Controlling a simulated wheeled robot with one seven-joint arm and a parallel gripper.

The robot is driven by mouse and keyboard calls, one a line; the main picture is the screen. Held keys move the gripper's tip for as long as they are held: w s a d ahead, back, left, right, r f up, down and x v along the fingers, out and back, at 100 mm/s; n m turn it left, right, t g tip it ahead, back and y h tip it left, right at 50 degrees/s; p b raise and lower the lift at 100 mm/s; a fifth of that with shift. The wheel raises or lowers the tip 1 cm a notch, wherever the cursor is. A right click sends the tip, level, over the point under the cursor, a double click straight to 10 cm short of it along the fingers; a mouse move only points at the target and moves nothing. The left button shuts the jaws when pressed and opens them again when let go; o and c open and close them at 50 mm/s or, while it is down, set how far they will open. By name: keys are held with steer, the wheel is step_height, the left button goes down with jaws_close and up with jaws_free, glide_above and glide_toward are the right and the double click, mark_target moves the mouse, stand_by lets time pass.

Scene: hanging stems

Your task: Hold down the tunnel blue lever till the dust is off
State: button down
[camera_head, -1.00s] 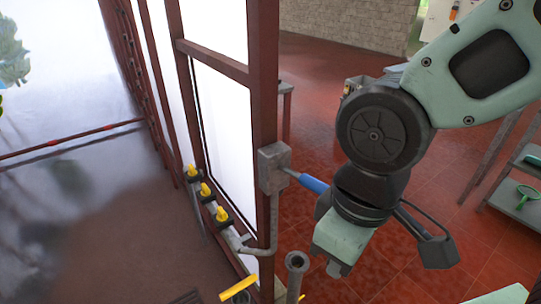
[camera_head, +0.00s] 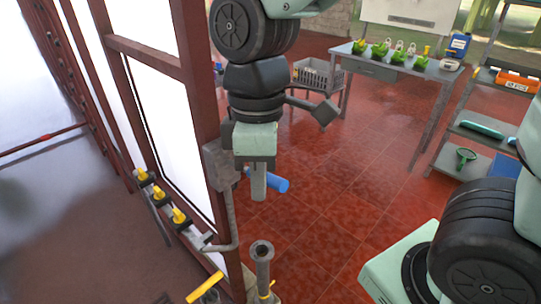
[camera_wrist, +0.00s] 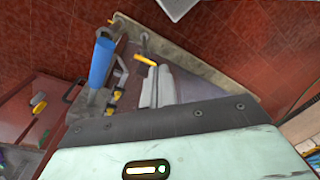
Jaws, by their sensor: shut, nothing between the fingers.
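The blue lever (camera_head: 276,184) sticks out to the right from a grey box on the dark red frame post, tilted slightly down. My gripper (camera_head: 259,198) is shut and empty, pointing down. In the head view it overlaps the inner part of the lever, in front of it. In the wrist view the blue handle (camera_wrist: 101,63) is to the left of my closed fingers (camera_wrist: 155,86), with a gap showing between them. I cannot tell the height difference. The tunnel's sheet (camera_head: 42,205) at the left looks grey and cloudy; I cannot tell dust from reflection.
Yellow-handled valves (camera_head: 160,193) line the base of the frame. An upright grey pipe (camera_head: 262,262) and a yellow handle (camera_head: 205,287) stand below the lever. A table (camera_head: 395,65) with green items and a shelf (camera_head: 490,130) are at the back right. Red floor between is clear.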

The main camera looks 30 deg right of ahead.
mark_target(271, 175)
steer(key=w+d+r+n+g, duration=0.2)
steer(key=w+d+r+n, duration=0.5)
steer(key=w+r+n, duration=0.2)
steer(key=shift+w+d+r+y+p, duration=0.3)
steer(key=shift+w+r+p, duration=0.2)
steer(key=shift+w, duration=0.5)
steer(key=shift+f, duration=0.1)
steer(key=p+x, duration=0.3)
steer(key=x, duration=1.1)
